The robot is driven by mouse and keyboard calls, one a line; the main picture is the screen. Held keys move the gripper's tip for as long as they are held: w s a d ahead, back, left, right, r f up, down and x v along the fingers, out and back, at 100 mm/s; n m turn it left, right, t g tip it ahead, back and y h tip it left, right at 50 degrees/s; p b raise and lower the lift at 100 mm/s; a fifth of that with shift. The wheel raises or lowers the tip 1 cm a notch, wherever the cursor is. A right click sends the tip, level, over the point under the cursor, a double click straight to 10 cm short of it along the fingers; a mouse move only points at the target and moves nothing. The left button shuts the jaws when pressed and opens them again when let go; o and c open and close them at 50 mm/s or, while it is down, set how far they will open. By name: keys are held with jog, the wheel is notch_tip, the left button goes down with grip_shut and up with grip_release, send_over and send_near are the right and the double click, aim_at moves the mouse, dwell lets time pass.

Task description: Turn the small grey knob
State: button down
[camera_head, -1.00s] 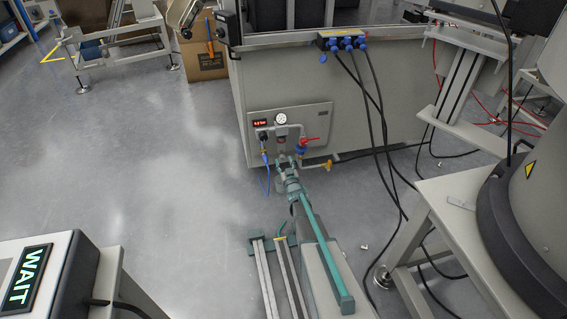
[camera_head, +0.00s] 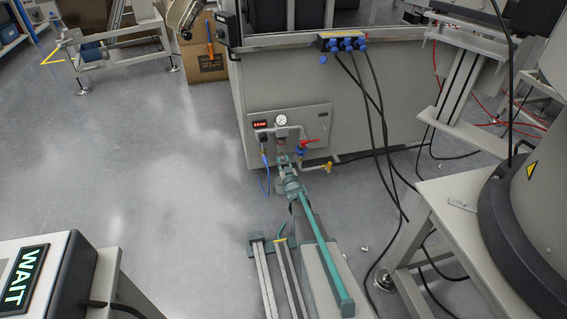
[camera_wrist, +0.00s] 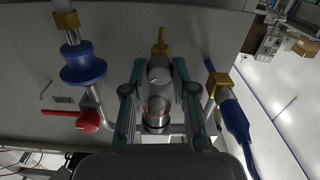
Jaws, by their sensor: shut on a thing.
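The small grey knob (camera_wrist: 159,72) sits between my fingertips in the wrist view, on a unit with a clear reddish section and a metal ring. My gripper (camera_wrist: 160,80) is shut on it, one finger on each side. In the head view my gripper (camera_head: 284,161) is at the lower part of the pipework on the grey panel (camera_head: 321,121). The knob is hidden there behind the gripper. A round gauge (camera_head: 281,120) and a small red-digit display (camera_head: 260,124) are above it; the digits are too small to read surely.
A red valve handle (camera_wrist: 89,119) and a blue fitting (camera_wrist: 83,65) are left of my gripper in the wrist view. A blue hose connector (camera_wrist: 233,118) is close on the right. Black cables (camera_head: 375,130) hang down the cabinet; open floor (camera_head: 170,170) lies to the left.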

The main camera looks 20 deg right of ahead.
jog(key=shift+n, duration=0.7)
jog(key=c, duration=0.9)
grip_release()
jog(key=shift+c, duration=0.2)
jog(key=shift+s, duration=0.15)
jog(key=s+a, duration=0.2)
jog(key=s, duration=0.9)
jog(key=shift+s+a, duration=0.15)
jog(key=shift+s, duration=0.1)
